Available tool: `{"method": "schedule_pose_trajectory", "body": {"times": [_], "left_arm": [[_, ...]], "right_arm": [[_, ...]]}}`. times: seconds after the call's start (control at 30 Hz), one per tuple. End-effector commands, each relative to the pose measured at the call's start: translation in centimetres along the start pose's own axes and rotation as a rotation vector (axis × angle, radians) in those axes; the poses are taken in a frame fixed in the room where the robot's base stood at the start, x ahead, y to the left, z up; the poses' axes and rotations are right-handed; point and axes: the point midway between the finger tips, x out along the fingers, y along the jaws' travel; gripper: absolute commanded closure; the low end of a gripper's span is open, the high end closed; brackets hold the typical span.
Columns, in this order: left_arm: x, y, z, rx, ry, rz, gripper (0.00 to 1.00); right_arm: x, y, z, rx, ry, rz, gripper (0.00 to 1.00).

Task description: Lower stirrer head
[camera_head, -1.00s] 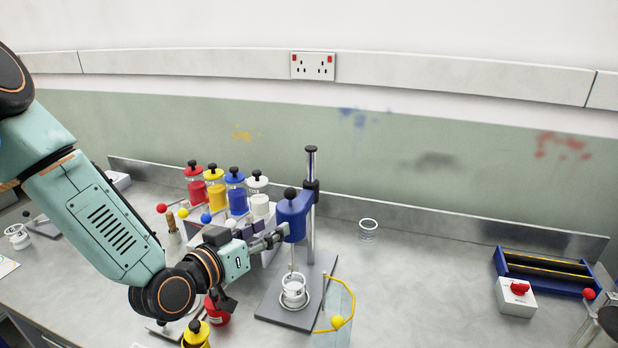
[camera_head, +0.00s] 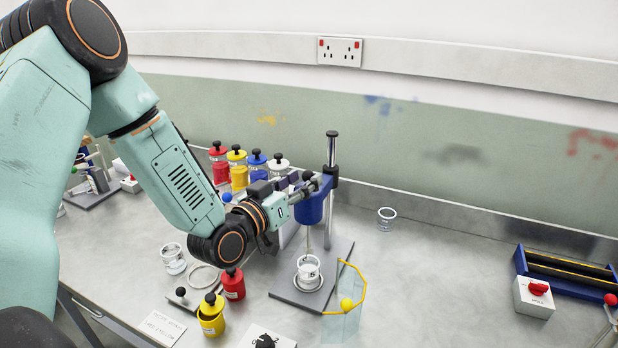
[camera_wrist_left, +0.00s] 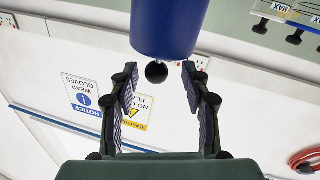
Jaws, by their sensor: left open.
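The stirrer stand has an upright post (camera_head: 331,165) on a grey base plate (camera_head: 335,262). Its blue stirrer head (camera_head: 314,209) sits up on the post, with a black knob on top. My left gripper (camera_head: 314,185) is at the head's upper left. In the left wrist view, the open fingers (camera_wrist_left: 158,80) stand either side of the black knob (camera_wrist_left: 156,72), with the blue head (camera_wrist_left: 168,28) just beyond; I cannot tell whether they touch it. My right gripper is not in view.
A yellow-edged clear shield (camera_head: 343,318) stands at the plate's front right. Lidded colour jars (camera_head: 238,172) stand behind my left gripper. Red (camera_head: 233,285) and yellow (camera_head: 211,318) pots stand front left. An empty glass (camera_head: 386,218) is behind right; bench around it is clear.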

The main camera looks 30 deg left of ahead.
Motion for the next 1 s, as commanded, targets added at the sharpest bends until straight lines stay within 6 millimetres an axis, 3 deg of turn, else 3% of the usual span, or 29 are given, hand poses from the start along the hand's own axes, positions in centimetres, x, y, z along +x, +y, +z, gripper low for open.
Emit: {"method": "schedule_pose_trajectory", "body": {"times": [0.2, 0.6, 1.0], "left_arm": [[2.1, 0.3, 0.1, 0.003, -0.001, 0.003, 0.53], [2.6, 0.3, 0.1, 0.0, -0.001, 0.001, 0.53], [2.5, 0.4, 0.1, 0.0, -0.001, 0.002, 0.87]], "right_arm": [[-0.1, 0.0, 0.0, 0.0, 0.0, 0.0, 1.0], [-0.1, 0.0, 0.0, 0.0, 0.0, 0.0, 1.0], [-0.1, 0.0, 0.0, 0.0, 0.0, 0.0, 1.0]]}}
